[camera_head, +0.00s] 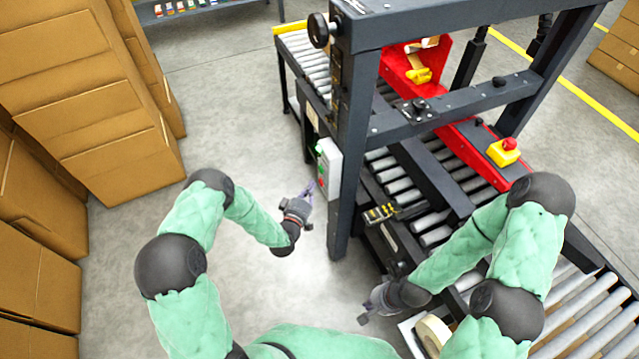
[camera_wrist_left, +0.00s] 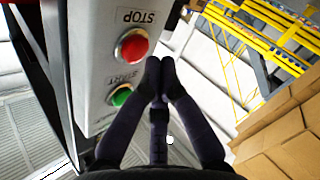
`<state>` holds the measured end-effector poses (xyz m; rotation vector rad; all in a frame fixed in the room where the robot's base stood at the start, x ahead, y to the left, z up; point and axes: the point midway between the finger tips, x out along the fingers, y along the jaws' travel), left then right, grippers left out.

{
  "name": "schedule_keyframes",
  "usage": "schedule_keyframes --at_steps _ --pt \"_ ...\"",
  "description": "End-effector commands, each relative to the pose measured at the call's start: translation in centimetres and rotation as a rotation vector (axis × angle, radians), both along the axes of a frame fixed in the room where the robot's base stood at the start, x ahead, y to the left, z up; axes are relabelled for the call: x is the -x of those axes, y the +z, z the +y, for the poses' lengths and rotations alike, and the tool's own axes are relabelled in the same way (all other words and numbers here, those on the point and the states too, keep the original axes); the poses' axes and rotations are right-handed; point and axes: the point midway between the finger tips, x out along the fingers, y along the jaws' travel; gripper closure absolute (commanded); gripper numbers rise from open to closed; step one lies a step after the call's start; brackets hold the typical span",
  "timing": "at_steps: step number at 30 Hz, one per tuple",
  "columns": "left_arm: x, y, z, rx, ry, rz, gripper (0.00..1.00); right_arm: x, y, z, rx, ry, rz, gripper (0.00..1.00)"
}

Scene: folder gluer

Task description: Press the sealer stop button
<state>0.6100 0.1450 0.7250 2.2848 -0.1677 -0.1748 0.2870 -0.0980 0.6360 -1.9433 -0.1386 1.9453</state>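The sealer's control box (camera_head: 329,172) is a grey-white box on the machine's near left post. In the left wrist view, its red STOP button (camera_wrist_left: 131,46) sits beside the lettering STOP, and the green START button (camera_wrist_left: 121,95) sits below it in the picture. My left gripper (camera_head: 308,189) is just left of the box in the head view. In the left wrist view its fingertips (camera_wrist_left: 160,68) are together and empty, right of the red button; I cannot tell whether they touch it. My right gripper (camera_head: 366,312) hangs low near the conveyor's front, its fingers too small to read.
The sealer frame (camera_head: 352,110) and roller conveyor (camera_head: 575,310) fill the right side. A yellow box with a red emergency button (camera_head: 508,145) sits on the machine. A tape roll (camera_head: 433,335) lies beside my right arm. Cartons (camera_head: 90,90) are stacked left, with open floor between.

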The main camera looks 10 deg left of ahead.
Motion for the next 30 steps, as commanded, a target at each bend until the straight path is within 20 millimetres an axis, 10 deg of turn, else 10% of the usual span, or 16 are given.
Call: schedule_keyframes --at_steps 30 --pt "-0.5 0.05 -0.75 0.0 0.0 0.0 1.0 0.0 -0.42 0.0 0.0 0.0 0.0 1.0"
